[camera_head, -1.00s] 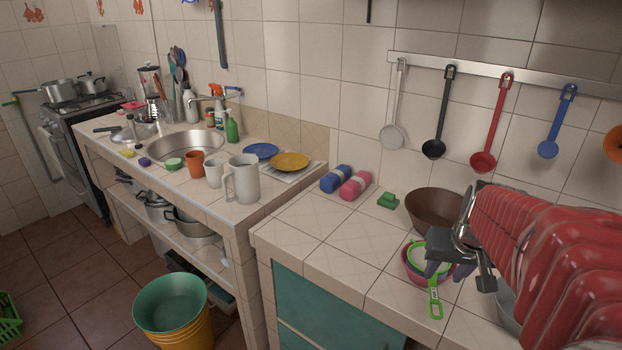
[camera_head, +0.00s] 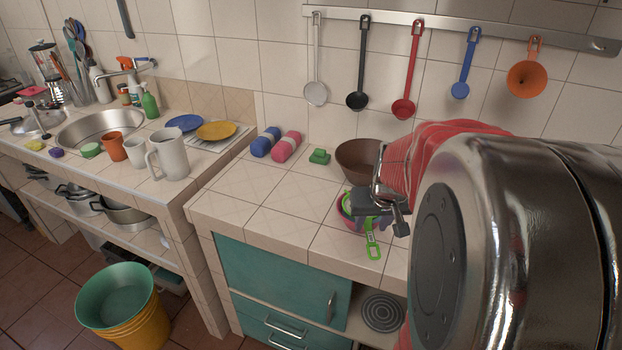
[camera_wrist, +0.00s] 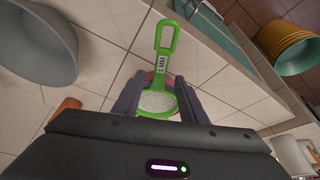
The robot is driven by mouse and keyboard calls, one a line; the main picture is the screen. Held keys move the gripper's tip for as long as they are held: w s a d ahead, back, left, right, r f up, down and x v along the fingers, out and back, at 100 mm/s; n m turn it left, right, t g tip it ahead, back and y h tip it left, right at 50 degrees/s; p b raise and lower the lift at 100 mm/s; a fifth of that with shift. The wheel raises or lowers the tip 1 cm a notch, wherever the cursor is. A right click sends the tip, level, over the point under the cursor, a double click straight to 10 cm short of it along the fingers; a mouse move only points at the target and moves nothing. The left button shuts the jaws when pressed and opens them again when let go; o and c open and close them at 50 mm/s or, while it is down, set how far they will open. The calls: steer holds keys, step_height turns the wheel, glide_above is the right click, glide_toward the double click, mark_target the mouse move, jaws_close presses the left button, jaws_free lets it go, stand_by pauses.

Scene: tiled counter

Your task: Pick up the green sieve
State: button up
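The green sieve (camera_head: 373,246) lies at the counter's front edge, its handle pointing forward. In the wrist view the sieve (camera_wrist: 165,45) shows its looped handle marked "1 MM" and its pale mesh bowl. It appears to sit in a pink bowl (camera_head: 345,211), mostly hidden. My gripper (camera_head: 370,208) is over the sieve in the head view and hides most of its mesh part. In the wrist view my gripper (camera_wrist: 161,90) is open, with one dark finger at each side of the mesh. I cannot tell whether the fingers touch it.
A brown bowl (camera_head: 356,160) stands behind my gripper. A green sponge (camera_head: 319,157) and blue (camera_head: 265,142) and pink (camera_head: 286,147) rolls lie left of it. Ladles hang from a wall rail (camera_head: 450,27). A grey bowl (camera_wrist: 35,45) stands near in the wrist view.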

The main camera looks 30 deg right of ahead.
mark_target(369, 229)
steer(key=shift+x, duration=1.3)
steer(key=shift+w+f, duration=0.1)
steer(key=shift+f, duration=0.15)
steer(key=shift+c, duration=0.2)
jaws_close()
stand_by(0.4)
